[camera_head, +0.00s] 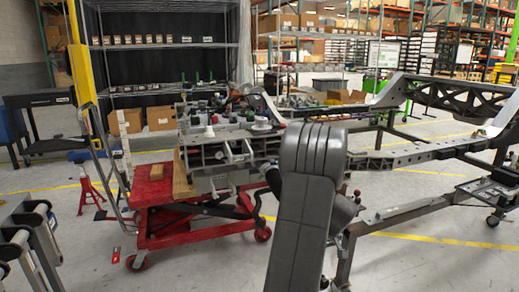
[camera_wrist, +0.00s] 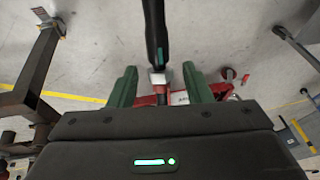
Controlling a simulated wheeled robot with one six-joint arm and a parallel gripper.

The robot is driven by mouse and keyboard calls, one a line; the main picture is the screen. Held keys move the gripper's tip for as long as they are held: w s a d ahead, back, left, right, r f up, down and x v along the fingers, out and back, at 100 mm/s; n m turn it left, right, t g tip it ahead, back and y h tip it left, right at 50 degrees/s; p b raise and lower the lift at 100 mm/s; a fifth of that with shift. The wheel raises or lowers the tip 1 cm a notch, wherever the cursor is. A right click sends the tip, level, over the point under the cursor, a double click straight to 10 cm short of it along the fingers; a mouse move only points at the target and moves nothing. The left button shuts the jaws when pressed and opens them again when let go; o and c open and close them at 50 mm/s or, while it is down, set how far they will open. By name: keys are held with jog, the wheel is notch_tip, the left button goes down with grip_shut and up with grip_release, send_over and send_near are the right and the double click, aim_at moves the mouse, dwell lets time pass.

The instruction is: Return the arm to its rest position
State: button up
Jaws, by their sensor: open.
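My gripper (camera_wrist: 160,74) shows in the wrist view with its two green fingers spread apart. A dark upright bar with a teal mark (camera_wrist: 154,30) shows in the gap, ending near a small silver and red part. I cannot tell how far it is from the fingers, but no finger touches it in the picture. In the head view my grey arm stands upright in the front middle, and my gripper is hidden there.
A red lift cart (camera_head: 152,192) carrying metal parts stands left of my arm. A grey chassis frame (camera_head: 400,158) fills the right side. A red jack stand (camera_head: 88,190) is at the left. Shelves (camera_head: 160,48) line the back. Some floor is clear in front of the cart.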

jog(key=shift+s+a+m+t+h, duration=0.15)
jog(key=shift+a+t+h, duration=0.1)
jog(key=shift+h, duration=0.4)
jog(key=shift+a+m+t+h, duration=0.15)
jog(key=shift+t+h, duration=0.1)
jog(key=shift+h, duration=0.4)
jog(key=shift+f+h+b, duration=0.1)
jog(key=shift+h+b, duration=0.25)
jog(key=shift+h, duration=0.25)
jog(key=shift+m+t, duration=0.3)
jog(key=h+b, duration=0.1)
jog(key=b, duration=0.2)
jog(key=shift+a+f+h, duration=0.1)
jog(key=shift+a+h, duration=0.05)
jog(key=shift+h, duration=0.25)
jog(key=shift+m+t+h+b, duration=0.3)
jog(key=shift+h+b, duration=0.1)
jog(key=shift+b, duration=0.85)
jog(key=shift+s+a, duration=0.15)
